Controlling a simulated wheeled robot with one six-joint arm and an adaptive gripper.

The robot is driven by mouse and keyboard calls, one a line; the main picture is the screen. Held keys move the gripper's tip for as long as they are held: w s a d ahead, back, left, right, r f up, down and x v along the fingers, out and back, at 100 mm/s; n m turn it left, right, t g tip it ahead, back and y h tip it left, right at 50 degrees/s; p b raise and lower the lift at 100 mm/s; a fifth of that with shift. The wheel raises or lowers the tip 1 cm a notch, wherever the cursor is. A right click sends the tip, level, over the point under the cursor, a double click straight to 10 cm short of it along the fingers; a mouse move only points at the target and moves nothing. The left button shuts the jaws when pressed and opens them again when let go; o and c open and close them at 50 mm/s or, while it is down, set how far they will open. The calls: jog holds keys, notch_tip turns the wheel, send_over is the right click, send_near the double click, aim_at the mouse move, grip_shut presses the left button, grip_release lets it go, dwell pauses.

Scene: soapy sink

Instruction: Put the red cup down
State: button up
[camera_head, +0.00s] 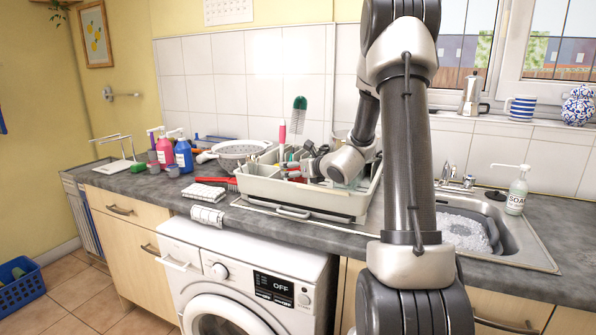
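My arm reaches over the cream dish rack (260,184) on the counter. My gripper (306,168) is low among the things in the rack and mostly hidden by the wrist and by rack items. A small red patch (294,174) shows right beside the gripper's tip; it may be the red cup, but it is too small and covered to be sure. I cannot tell whether the fingers are closed around it or whether it touches the rack.
A colander (240,150), red and blue bottles (183,154) and a folded cloth (204,193) crowd the counter left of the rack. A soapy sink (466,232) and soap dispenser (518,190) are at right. A washing machine (240,275) stands below.

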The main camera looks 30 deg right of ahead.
jog(key=a+v, duration=0.1)
jog(key=v, duration=1)
jog(key=s+a+r+n+g+y, duration=0.2)
jog(key=s+a+n+g+y, duration=0.4)
jog(key=s+a+n, duration=0.95)
jog(key=s+a+n+g+h, duration=0.15)
jog(key=s+n+g, duration=0.25)
jog(key=s+n, duration=0.5)
jog(key=s+d+r+n+h, duration=0.2)
jog(key=s+d+n+h, duration=0.3)
jog(key=d+n, duration=0.3)
jog(key=n, duration=0.2)
jog(key=shift+r+n, duration=0.3)
jog(key=shift+n, duration=0.05)
jog(key=shift+s+h, duration=0.15)
jog(key=shift+h, duration=0.1)
